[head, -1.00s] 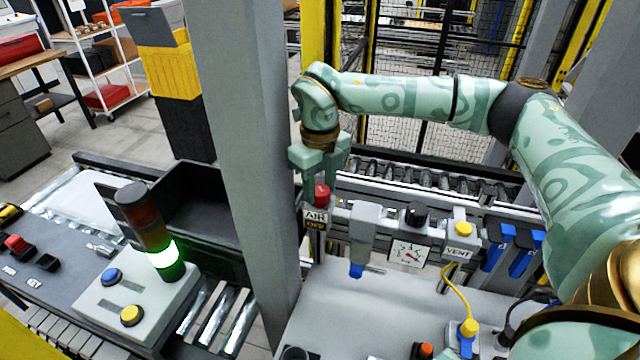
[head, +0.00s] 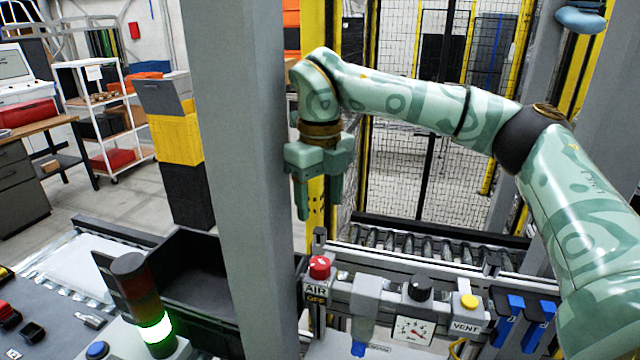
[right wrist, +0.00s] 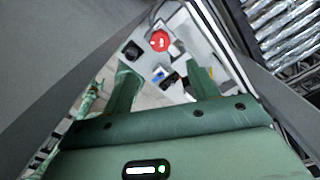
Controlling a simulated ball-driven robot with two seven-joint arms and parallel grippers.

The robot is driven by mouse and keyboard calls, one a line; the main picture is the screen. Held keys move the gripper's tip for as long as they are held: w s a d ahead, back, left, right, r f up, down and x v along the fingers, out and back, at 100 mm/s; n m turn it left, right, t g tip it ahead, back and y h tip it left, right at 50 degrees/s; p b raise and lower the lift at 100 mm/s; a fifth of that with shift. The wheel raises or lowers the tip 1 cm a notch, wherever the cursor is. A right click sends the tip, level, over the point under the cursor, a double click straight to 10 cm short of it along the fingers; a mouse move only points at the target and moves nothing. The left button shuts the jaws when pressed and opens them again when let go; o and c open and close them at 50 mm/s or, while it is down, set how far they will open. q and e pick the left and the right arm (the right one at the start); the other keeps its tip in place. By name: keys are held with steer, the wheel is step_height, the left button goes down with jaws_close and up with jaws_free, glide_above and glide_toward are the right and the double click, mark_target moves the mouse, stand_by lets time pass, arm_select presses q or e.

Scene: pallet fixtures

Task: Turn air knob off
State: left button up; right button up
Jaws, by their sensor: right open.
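The air knob (head: 320,267) is a round red knob with a white mark on top. It sits at the left end of the valve assembly, above a plate (head: 316,294) lettered "AIR" and "OFF". My right gripper (head: 318,200) points down above the knob, open and empty, with a clear gap between its fingertips and the knob. In the right wrist view the red knob (right wrist: 159,41) shows beyond the two parted fingers (right wrist: 160,85). My left gripper is in neither view.
A grey post (head: 235,150) stands close left of my right gripper. Right of the knob are a black regulator knob (head: 420,288), a gauge (head: 414,331) and a yellow vent button (head: 469,301). A signal tower (head: 143,300) with a lit green band stands at lower left.

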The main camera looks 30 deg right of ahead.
steer(key=shift+r, duration=1.45)
